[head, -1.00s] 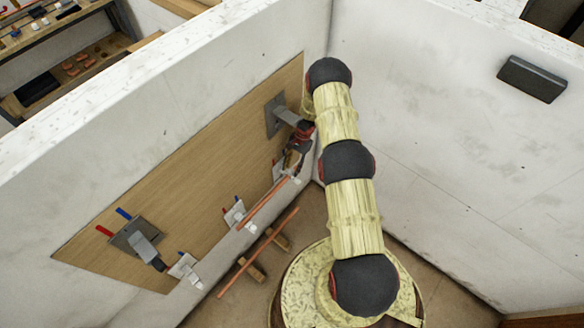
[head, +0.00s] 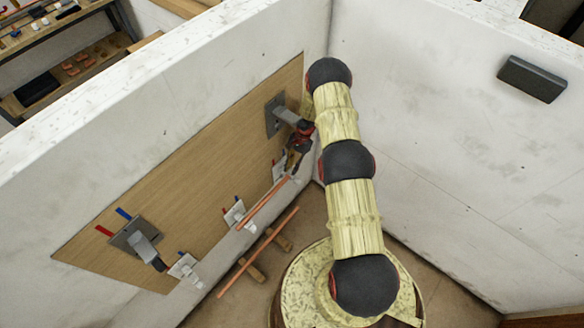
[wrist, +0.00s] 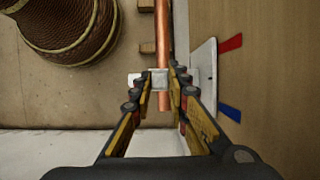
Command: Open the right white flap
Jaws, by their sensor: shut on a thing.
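The right white flap (wrist: 158,78) is a small pale square piece between my fingertips in the wrist view, in front of a copper pipe. My gripper (wrist: 159,80) is shut on it, with one yellow-and-black finger on each side. The white plate (wrist: 204,72) beside it is fixed to the wooden panel, with a red and a blue tab next to it. In the head view my gripper (head: 290,168) is low at the panel's right end and largely hides the flap. How far the flap is turned cannot be told.
The wooden panel (head: 190,180) also bears grey levers (head: 145,247) and further white fittings (head: 235,213). Copper pipes (head: 262,205) run close to my gripper. White walls meet in the corner behind my arm. A dark box (head: 532,79) hangs on the right wall.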

